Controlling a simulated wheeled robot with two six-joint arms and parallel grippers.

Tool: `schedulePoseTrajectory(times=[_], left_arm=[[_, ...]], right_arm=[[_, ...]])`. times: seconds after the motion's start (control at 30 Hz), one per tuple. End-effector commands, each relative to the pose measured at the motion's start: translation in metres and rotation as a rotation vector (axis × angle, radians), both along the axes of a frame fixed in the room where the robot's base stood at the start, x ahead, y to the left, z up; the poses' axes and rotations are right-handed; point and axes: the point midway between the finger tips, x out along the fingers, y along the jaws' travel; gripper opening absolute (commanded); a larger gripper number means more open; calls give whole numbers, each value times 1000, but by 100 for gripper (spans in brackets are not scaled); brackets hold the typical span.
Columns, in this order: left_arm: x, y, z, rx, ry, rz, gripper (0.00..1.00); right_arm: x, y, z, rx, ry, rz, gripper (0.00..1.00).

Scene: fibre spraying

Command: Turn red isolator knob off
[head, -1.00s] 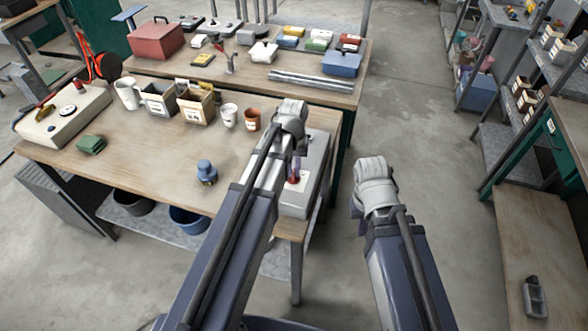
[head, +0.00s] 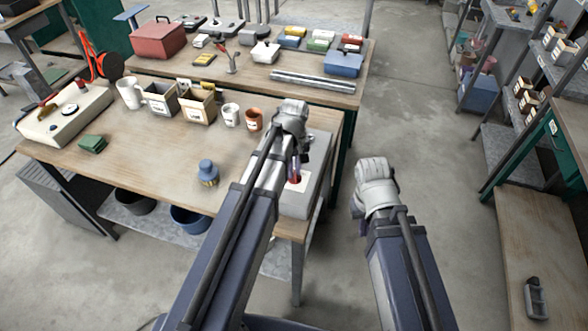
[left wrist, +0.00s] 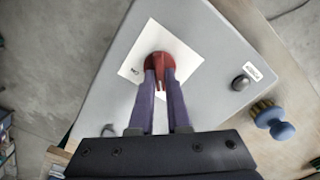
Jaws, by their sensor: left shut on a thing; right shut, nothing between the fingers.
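The red isolator knob (left wrist: 156,62) stands on a white plate (left wrist: 185,62) on the sloping top of a grey box (left wrist: 215,90). An "ON" mark shows on the plate beside it. My left gripper (left wrist: 161,76) has its two purple fingers shut on the knob and hides part of it. In the head view the knob (head: 297,179) is a small red patch below my left gripper (head: 297,166), on the grey box at the bench's right end. My right gripper (head: 357,207) is shut and empty, apart from the box; its fingers are mostly hidden.
A small dark button (left wrist: 240,83) with a label is on the box. A blue knobbed item (head: 208,173) stands on the bench (head: 150,170) left of the box. The floor right of the bench is clear.

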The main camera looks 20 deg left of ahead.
Motion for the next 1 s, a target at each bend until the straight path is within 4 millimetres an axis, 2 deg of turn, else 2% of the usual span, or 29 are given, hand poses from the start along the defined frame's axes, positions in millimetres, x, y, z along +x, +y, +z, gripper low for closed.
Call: schedulePoseTrajectory(times=[0.37,0.4,0.63,1.0], left_arm=[[0,0,0,0,0,5,0],[0,0,0,0,0,5,18],[0,0,0,0,0,4,44],[0,0,3,0,0,3,45]], right_arm=[[0,0,0,0,0,0,0],[0,0,0,0,0,0,0],[0,0,0,0,0,0,0],[0,0,3,0,0,0,0]])
